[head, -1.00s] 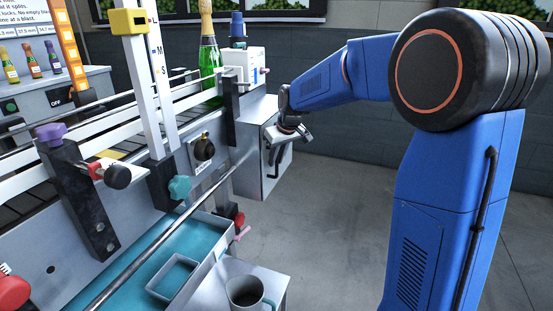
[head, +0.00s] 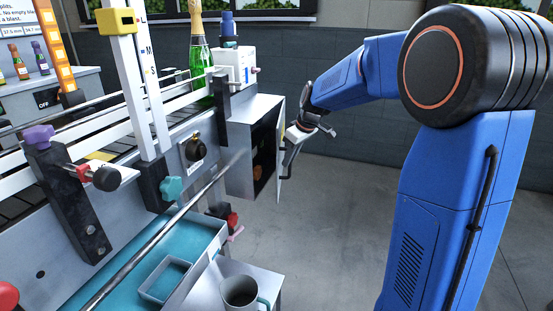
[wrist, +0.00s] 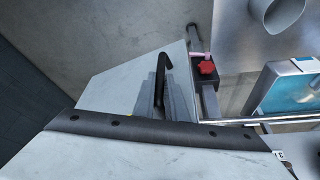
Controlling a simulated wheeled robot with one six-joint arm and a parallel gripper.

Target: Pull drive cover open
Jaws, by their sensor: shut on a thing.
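The drive cover (head: 281,152) is a grey panel on the end of the machine. In the head view it stands swung out from its housing (head: 240,165), with a dark opening (head: 263,150) showing behind it. An orange-brown part shows inside the opening. My gripper (head: 294,145) is at the cover's outer face, shut on its black handle (head: 289,165). In the wrist view the handle (wrist: 162,70) rises beside the grey fingers, in front of a pale panel. The exact finger contact is partly hidden.
A green bottle (head: 197,60) stands on the machine above the housing. A teal tray (head: 200,240) and a grey mug (head: 240,292) are at the lower front. A red knob (wrist: 207,68) shows near the panel in the wrist view. The floor (head: 340,220) right of the cover is clear.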

